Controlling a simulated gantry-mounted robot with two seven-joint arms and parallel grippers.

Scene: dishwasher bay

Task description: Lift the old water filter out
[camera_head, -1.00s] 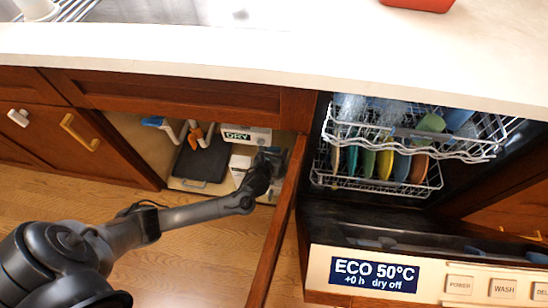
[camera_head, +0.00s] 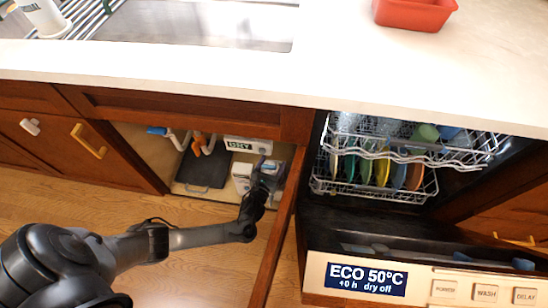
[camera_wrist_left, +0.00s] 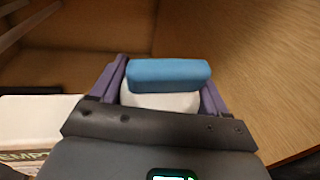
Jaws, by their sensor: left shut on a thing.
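In the left wrist view, the water filter (camera_wrist_left: 168,75) shows as a white round body with a blue bar-like top. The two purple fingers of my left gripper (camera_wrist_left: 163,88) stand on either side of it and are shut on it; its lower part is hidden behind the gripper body. In the head view, my left gripper (camera_head: 265,170) reaches into the open under-sink cabinet at its right side, close to the door. The filter is mostly hidden by the gripper there. My right gripper is in neither view.
The open cabinet door (camera_head: 277,235) is close on the right. The dishwasher's open door (camera_head: 400,283) lies beyond it. A dark bin (camera_head: 205,168) stands left.

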